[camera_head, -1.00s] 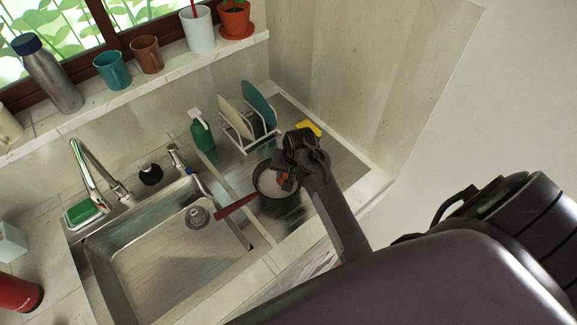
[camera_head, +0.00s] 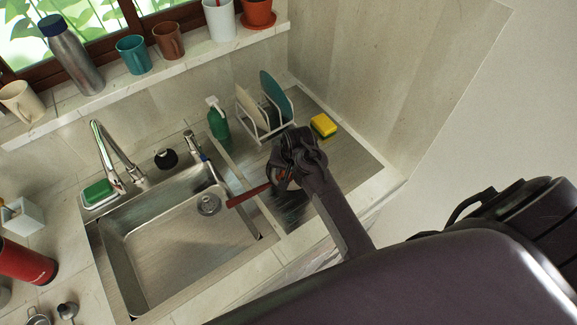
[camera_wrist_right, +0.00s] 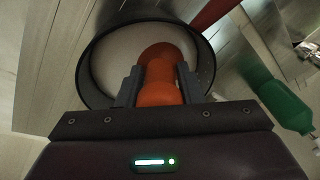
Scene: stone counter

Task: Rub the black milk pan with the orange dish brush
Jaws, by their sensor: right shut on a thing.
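The black milk pan stands on the drainer beside the sink. In the head view my right gripper hides most of it, and its red handle (camera_head: 247,197) points left towards the basin. In the right wrist view its dark round wall (camera_wrist_right: 207,72) and pale inside show. My right gripper (camera_wrist_right: 158,88) is shut on the orange dish brush (camera_wrist_right: 160,66). The brush's rounded orange end is over the pan's inside; I cannot tell whether it touches. In the head view my right gripper (camera_head: 284,178) is over the pan. My left gripper is not in view.
A white rack (camera_head: 262,125) with plates, a green spray bottle (camera_head: 218,124) and a yellow sponge (camera_head: 323,126) stand behind the pan. The empty steel sink (camera_head: 180,240) with its tap (camera_head: 115,155) lies left. Mugs stand on the ledge.

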